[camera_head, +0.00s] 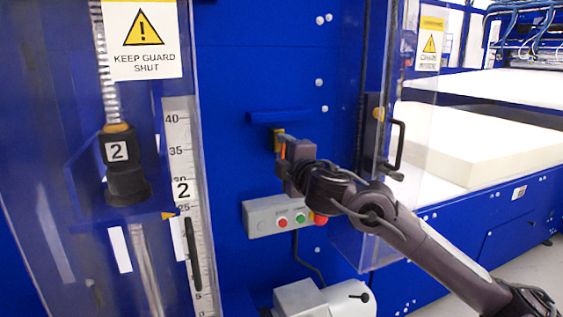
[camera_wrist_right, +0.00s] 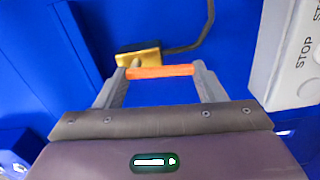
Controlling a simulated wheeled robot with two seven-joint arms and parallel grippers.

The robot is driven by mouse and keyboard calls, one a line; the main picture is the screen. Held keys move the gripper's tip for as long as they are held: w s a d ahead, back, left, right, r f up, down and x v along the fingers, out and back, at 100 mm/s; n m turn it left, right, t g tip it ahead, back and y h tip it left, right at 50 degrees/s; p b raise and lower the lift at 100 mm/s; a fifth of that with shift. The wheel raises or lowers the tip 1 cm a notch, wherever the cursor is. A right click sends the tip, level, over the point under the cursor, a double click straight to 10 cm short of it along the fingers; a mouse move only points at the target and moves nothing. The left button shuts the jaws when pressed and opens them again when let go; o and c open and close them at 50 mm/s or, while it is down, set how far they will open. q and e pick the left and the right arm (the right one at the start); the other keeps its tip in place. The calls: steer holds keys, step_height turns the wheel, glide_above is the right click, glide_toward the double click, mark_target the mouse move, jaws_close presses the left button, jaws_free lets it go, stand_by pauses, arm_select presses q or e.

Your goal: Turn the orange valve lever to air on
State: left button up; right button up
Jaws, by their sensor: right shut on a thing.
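The orange valve lever (camera_wrist_right: 160,71) lies across between the fingertips of my right gripper (camera_wrist_right: 158,77) in the right wrist view. The gripper is shut on it. The brass valve body (camera_wrist_right: 138,53) sits just beyond the lever, with a dark hose leading off it. In the head view the valve (camera_head: 278,139) shows small on the blue panel, and my right gripper (camera_head: 287,158) reaches it from the right and hides part of it. A sliver of orange shows at the fingers. My left gripper is not in view.
A grey button box (camera_head: 262,217) with red and green buttons is fixed just below my right gripper. A clear guard door (camera_head: 350,225) with a black handle stands to the right. A scale (camera_head: 187,215) is at left. Foam blocks (camera_head: 490,145) lie on the right.

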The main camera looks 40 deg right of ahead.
steer(key=shift+d+n, duration=0.1)
steer(key=shift+n, duration=0.6)
steer(key=o, duration=1)
steer(key=shift+s, duration=0.1)
steer(key=shift+b+v, duration=1.1)
steer(key=shift+v, duration=2.75)
